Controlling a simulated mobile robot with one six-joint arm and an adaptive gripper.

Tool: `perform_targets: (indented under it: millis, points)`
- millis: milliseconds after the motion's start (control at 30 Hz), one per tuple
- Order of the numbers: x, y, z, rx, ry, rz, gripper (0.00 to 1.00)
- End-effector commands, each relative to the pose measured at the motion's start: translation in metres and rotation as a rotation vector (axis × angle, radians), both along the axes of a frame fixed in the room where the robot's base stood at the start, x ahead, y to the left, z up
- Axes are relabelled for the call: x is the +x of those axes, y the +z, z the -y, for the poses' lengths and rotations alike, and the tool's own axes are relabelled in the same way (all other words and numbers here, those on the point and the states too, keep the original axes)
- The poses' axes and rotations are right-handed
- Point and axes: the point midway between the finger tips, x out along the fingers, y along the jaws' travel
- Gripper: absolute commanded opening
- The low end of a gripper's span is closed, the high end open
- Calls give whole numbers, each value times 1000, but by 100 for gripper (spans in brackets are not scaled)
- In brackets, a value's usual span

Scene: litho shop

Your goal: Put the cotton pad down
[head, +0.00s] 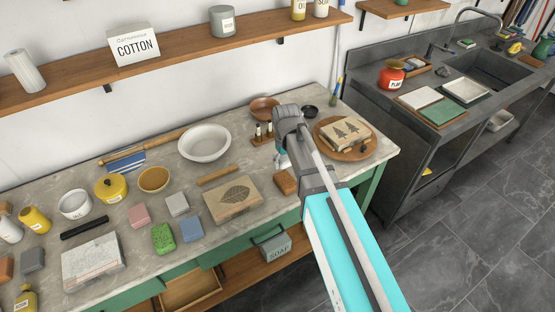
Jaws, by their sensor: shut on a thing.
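My gripper (282,160) is over the right part of the stone-topped workbench (240,153), left of the round wooden board. Its fingers are mostly hidden behind my own wrist. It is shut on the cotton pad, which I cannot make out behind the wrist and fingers. The height of the gripper above the benchtop is hard to judge from this view.
A wooden rack with small bottles (262,134) stands just left of my gripper. A brown block (285,182) lies just below it in the picture. A round board (364,149) carries a tree-carved block (345,132). A leaf-carved block (232,197) and white bowl (204,141) are further left.

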Motion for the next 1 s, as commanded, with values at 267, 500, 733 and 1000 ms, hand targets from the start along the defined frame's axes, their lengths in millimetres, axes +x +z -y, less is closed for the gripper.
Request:
perform_targets:
  millis: [267, 500, 733, 1000]
  points:
    - [20, -10, -3, 0, -1, 0, 40]
    - [60, -29, -10, 0, -2, 0, 40]
    - [97, -47, -15, 0, -3, 0, 40]
    - [116, -75, -18, 0, -3, 0, 40]
